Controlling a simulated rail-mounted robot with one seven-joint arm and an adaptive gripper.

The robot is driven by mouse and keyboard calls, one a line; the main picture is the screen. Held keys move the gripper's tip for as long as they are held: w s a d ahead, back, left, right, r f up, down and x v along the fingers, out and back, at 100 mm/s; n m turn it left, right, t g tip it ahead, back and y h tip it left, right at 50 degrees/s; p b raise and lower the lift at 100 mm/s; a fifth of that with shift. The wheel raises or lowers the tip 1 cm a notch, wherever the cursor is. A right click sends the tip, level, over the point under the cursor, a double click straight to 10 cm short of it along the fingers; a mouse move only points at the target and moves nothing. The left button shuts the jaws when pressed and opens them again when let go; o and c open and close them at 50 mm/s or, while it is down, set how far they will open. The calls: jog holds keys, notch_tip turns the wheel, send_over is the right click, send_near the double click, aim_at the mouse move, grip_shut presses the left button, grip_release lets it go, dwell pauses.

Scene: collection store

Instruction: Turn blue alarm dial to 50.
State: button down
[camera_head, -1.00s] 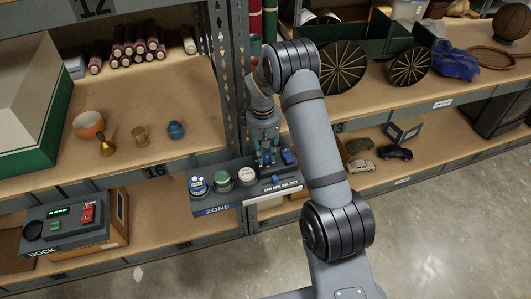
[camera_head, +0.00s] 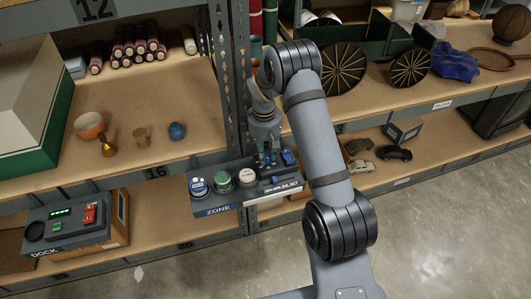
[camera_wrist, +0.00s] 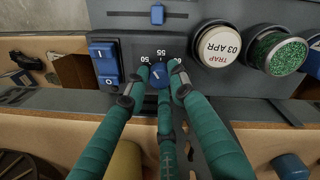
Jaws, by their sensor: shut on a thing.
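The blue alarm dial (camera_wrist: 157,70) is on the dark panel of the ZONE box, in the middle of the wrist view. A white mark shows on it, and small numbers, 55 and 50 among them, are printed around it. My gripper (camera_wrist: 158,80) has its green fingers closed around the dial. In the head view my gripper (camera_head: 267,160) reaches down onto the ZONE box (camera_head: 218,210), and its fingers hide the dial. Exactly which number the mark points to is hard to tell.
Beside the dial are a blue rocker switch (camera_wrist: 105,62), a blue slider (camera_wrist: 157,14), a white "03 APR" cap (camera_wrist: 218,45) and a green glittery cap (camera_wrist: 275,53). A DOCK box (camera_head: 67,225) stands at lower left. Open floor lies in front.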

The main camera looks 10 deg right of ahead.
aim_at(266, 158)
jog(key=shift+s+d+f+n+p, duration=0.1)
jog(key=shift+s+n+p, duration=0.05)
jog(key=shift+n, duration=0.4)
jog(key=shift+s+d+f+n+p, duration=0.1)
jog(key=shift+n+p, duration=0.05)
jog(key=shift+n, duration=0.4)
jog(key=c, duration=1.7)
grip_release()
jog(key=shift+d, duration=0.1)
jog(key=shift+o, duration=1.2)
jog(key=shift+w+r+n, duration=0.1)
jog(key=shift+w+n, duration=0.05)
jog(key=shift+n, duration=0.15)
jog(key=shift+r, duration=0.1)
notch_tip(266, 158, up, 12)
jog(key=shift+s+a, duration=0.25)
